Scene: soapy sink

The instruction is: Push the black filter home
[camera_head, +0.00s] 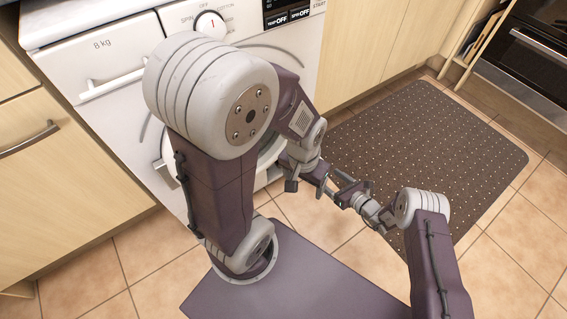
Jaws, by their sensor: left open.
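I cannot make out the black filter; my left arm covers much of the white washing machine's (110,65) front, including most of its lower part. My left gripper (306,187) is low, in front of the machine's right side, with its jaws apart. I see nothing between them. My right gripper (346,188) is just to the right of it, close by and pointing towards it. Its fingers are small and partly overlapped in this view, so I cannot tell whether they are open.
A round door edge shows partly behind my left arm. Wooden cupboards (365,45) stand on both sides of the machine. A dark dotted mat (440,140) lies on the tiled floor (150,250) to the right. An oven (530,50) is at the far right.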

